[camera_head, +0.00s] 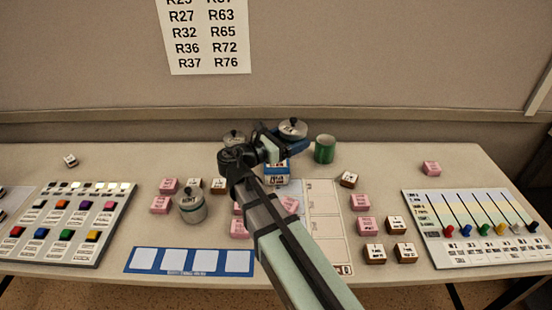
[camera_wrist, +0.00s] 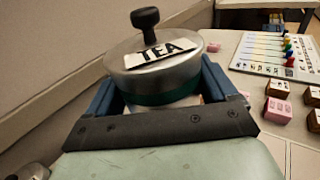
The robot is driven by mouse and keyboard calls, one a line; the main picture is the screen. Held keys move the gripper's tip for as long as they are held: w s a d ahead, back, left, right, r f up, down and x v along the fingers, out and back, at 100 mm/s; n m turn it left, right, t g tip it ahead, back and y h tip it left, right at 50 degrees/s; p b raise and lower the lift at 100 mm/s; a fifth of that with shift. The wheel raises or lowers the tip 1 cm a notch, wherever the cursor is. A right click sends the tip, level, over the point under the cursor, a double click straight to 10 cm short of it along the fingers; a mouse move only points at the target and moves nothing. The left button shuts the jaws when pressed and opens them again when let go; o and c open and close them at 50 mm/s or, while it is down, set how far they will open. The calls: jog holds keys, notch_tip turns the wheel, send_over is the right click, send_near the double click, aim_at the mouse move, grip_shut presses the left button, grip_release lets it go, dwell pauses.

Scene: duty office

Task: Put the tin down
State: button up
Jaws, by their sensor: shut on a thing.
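The tea tin is between the fingers of my gripper. Its grey lid with a black knob and a TEA label (camera_wrist: 160,62) fills the top middle of the wrist view, and the lid (camera_head: 292,129) shows in the head view. My gripper (camera_head: 286,143) is shut on the tin, with a blue finger on each side of it in the wrist view (camera_wrist: 158,92). The tin looks upright; the gripper hides most of its body. A blue and white box (camera_head: 277,173) shows just below the gripper; I cannot tell whether the tin touches it.
A mint tin (camera_head: 191,206) stands left, another lidded tin (camera_head: 234,137) behind my arm, and a green cylinder (camera_head: 325,149) right of the gripper. Pink and brown blocks lie around a white sheet (camera_head: 325,225). Button (camera_head: 75,220) and slider (camera_head: 475,230) panels flank them; a blue-bordered strip (camera_head: 190,271) lies in front.

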jog(key=x, duration=0.4)
jog(key=shift+s+d, duration=0.1)
jog(key=shift+s, duration=0.1)
jog(key=w+a+n+t+y, duration=0.7)
jog(key=a+y, duration=0.1)
jog(key=y, duration=0.1)
jog(key=shift+w+a+f, duration=0.1)
jog(key=shift+f, duration=2.45)
jog(key=shift+w+f, duration=0.15)
jog(key=shift+f, duration=2.35)
jog(key=shift+f, duration=0.15)
jog(key=o, duration=1.1)
